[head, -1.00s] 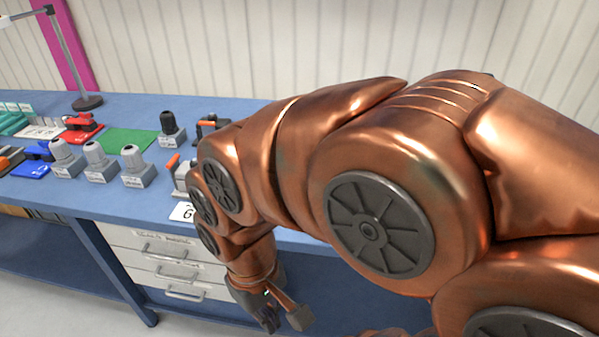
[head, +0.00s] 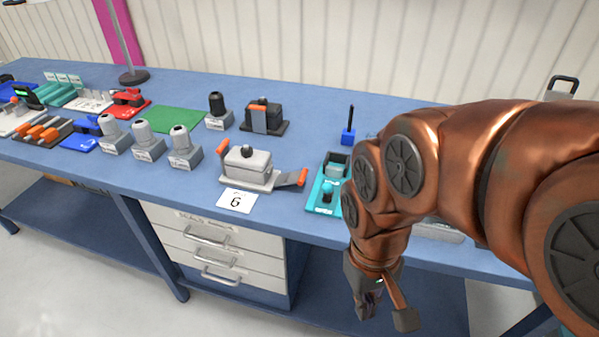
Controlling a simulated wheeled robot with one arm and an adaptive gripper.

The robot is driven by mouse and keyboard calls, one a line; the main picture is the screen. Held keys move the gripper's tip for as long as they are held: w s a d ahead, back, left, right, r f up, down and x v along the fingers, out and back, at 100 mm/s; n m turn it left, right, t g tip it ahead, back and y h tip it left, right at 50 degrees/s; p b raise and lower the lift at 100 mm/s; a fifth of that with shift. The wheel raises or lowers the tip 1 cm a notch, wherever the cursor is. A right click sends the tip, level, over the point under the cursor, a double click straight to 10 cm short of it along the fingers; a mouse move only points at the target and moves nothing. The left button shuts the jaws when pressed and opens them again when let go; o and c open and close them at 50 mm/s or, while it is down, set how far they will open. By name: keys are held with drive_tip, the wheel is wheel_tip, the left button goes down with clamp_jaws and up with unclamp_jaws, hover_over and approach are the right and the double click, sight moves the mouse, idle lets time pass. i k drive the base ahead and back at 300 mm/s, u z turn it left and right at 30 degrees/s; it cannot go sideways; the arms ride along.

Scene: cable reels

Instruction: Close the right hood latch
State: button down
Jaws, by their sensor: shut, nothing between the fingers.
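A grey connector hood (head: 248,160) sits on its base near the front edge of the blue bench, behind a white card marked 6 (head: 237,200). Its right latch (head: 291,181), a grey lever with an orange end, is swung out low to the right, away from the hood. Its left latch (head: 222,150), also orange-ended, stands tilted up beside the hood's left side. My gripper (head: 368,303) points down in front of the bench, below the bench top and right of the hood. It is shut and empty, touching nothing that I can see.
A teal device (head: 325,197) stands just right of the hood, partly behind my arm. A dark hood with orange latches (head: 264,116) is behind. Several grey cable glands (head: 148,143) stand to the left. Drawers (head: 213,250) hang under the bench. Bench space behind the teal device is mostly clear.

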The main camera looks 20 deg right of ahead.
sight(298, 177)
drive_tip(key=u, duration=0.05)
drive_tip(key=k, duration=0.5)
drive_tip(key=u, duration=1.1)
drive_tip(key=i, duration=0.7)
drive_tip(key=z, duration=0.85)
